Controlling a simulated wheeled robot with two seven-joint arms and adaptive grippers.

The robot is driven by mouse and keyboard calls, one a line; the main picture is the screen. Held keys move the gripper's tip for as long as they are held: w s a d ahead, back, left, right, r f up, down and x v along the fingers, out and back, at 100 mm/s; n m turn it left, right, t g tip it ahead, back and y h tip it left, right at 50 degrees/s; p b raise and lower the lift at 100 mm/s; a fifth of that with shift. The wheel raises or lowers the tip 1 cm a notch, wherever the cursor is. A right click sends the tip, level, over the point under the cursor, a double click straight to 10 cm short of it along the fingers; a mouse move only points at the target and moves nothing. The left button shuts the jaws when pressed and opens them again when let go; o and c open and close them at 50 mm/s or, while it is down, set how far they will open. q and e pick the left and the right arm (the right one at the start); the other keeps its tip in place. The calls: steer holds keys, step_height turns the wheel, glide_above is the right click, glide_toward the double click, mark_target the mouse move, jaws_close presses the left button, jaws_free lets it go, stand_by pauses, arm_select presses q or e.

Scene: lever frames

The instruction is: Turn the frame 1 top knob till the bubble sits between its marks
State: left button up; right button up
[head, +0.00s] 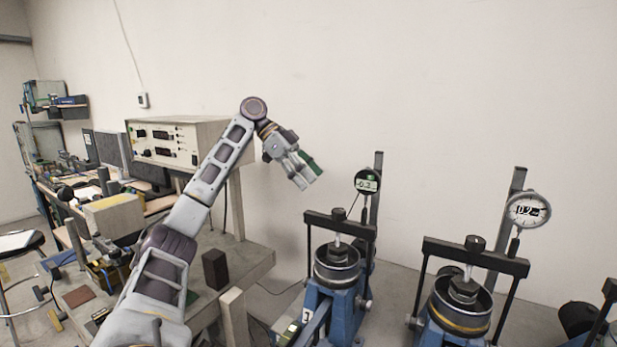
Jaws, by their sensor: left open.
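A dark top knob (339,213) stands at the middle of the crossbar. No bubble or marks can be made out. My left gripper (311,173) is open and empty, up and to the left of the knob, apart from it, with its fingers pointing down and right. My right gripper is not in view.
A dial gauge (367,182) on a dark post (376,200) stands behind frame 1. A second lever frame (455,323) with its own gauge (527,210) is to the right. A bench (252,262) with an instrument box (165,143) is at left.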

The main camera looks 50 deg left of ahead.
mark_target(336, 210)
arm_select(q)
steer(key=shift+f, duration=0.15)
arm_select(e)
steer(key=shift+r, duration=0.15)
arm_select(q)
steer(key=shift+a+f+m+h+p, duration=0.25)
steer(key=shift+f+h+p, duration=0.2)
steer(key=shift+h, duration=0.15)
steer(key=shift+a+f+m+h+p, duration=0.15)
steer(key=shift+f+m+h+p, duration=0.1)
steer(key=shift+f+h+p, duration=0.3)
steer(key=shift+s+a+f+t+h+p, duration=0.15)
steer(key=shift+s+a+f+h+p, duration=0.25)
steer(key=shift+a+h, duration=0.25)
steer(key=shift+s+a+f+t+h+p, duration=0.15)
steer(key=shift+s+a+f+h+p, duration=0.1)
steer(key=shift+a+f+h+p, duration=0.3)
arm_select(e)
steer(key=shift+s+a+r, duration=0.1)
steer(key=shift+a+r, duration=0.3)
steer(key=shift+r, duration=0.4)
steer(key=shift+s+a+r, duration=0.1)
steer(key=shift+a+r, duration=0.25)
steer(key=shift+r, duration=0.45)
arm_select(q)
steer(key=shift+a+r+m, duration=0.1)
steer(key=shift+r+m, duration=0.05)
steer(key=shift+m, duration=0.15)
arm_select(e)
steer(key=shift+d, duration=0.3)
